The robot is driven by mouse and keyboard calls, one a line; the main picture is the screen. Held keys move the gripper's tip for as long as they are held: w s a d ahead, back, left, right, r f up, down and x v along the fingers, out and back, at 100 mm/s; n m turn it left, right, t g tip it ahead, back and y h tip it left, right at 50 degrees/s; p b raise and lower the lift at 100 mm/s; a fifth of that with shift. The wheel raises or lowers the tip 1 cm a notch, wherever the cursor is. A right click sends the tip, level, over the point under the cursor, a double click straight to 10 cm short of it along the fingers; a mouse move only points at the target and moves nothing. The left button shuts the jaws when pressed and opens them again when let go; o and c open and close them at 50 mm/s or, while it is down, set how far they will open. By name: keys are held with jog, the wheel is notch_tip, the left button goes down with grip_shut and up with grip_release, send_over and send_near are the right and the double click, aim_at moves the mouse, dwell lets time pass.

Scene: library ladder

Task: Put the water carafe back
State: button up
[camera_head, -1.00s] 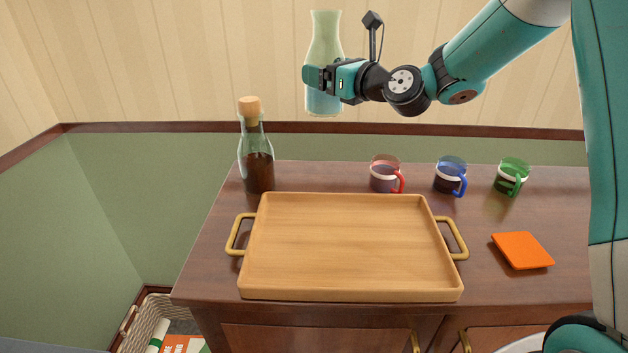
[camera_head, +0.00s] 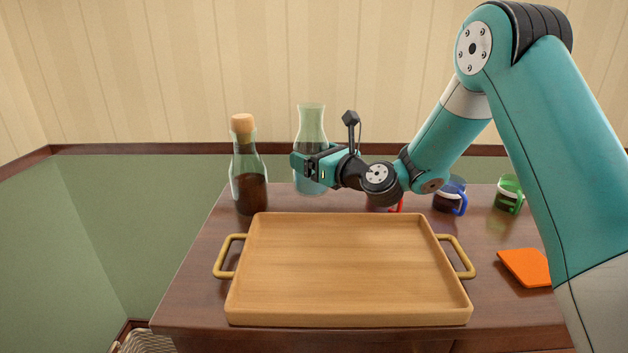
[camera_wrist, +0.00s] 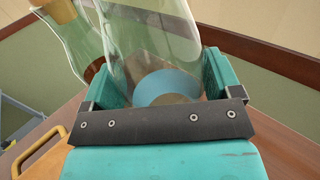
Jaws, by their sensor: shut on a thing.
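The clear glass water carafe (camera_head: 312,126) holds pale blue water and is upright behind the tray in the head view. My gripper (camera_head: 305,163) is shut around its body. In the wrist view the carafe (camera_wrist: 155,45) stands between the two fingers of my gripper (camera_wrist: 160,90). Its base appears at or just above the back of the cabinet top; I cannot tell if it touches.
A corked bottle of dark liquid (camera_head: 249,175) stands close on the left. The empty wooden tray (camera_head: 345,265) fills the front middle. A red mug (camera_head: 396,206), partly hidden by my arm, a blue mug (camera_head: 451,193) and a green mug (camera_head: 509,193) stand right. An orange square (camera_head: 524,267) lies right.

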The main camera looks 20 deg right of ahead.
jog(key=shift+f+b, duration=0.85)
jog(key=shift+f, duration=1.15)
jog(key=shift+f, duration=0.2)
jog(key=o, duration=1.3)
jog(key=b+v, duration=0.5)
jog(key=v, duration=0.6)
jog(key=shift+f, duration=0.1)
jog(key=shift+s+d+b, duration=0.25)
jog(key=shift+s+b, duration=0.2)
jog(key=shift+s, duration=0.05)
